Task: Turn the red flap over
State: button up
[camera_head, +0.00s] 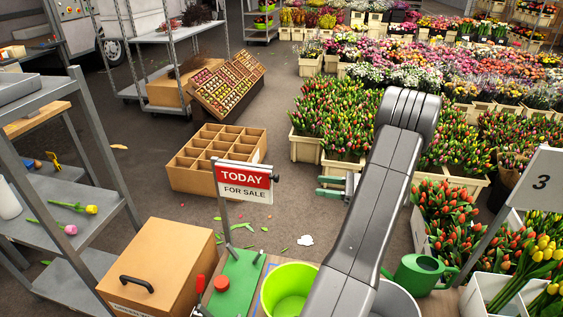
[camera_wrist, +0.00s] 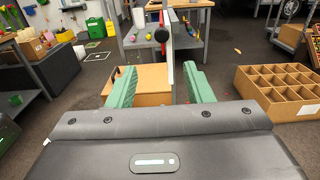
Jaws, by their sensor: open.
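A sign on a grey post has a red flap (camera_head: 243,177) reading "TODAY" above a white panel (camera_head: 245,192) reading "FOR SALE". In the wrist view the sign shows nearly edge-on, with the red flap (camera_wrist: 168,17) as a thin strip beside a white panel (camera_wrist: 174,65). My gripper (camera_head: 320,187) is open, to the right of the sign and apart from it in the head view. In the wrist view its green fingers (camera_wrist: 160,72) are spread either side of the sign's line of sight, with nothing held. A black knob (camera_wrist: 161,35) shows near the sign's edge.
A wooden box (camera_head: 165,262) with a black handle, a lime bowl (camera_head: 287,287) and a green watering can (camera_head: 417,275) are nearby. A compartmented crate (camera_head: 190,178) stands on the floor behind. Tulip crates fill the right.

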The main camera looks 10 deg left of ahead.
jog(key=a+p, duration=0.1)
jog(key=a, duration=1.2)
jog(key=shift+w+a+p, duration=0.35)
jog(key=shift+w+a, duration=0.05)
jog(key=c, duration=1)
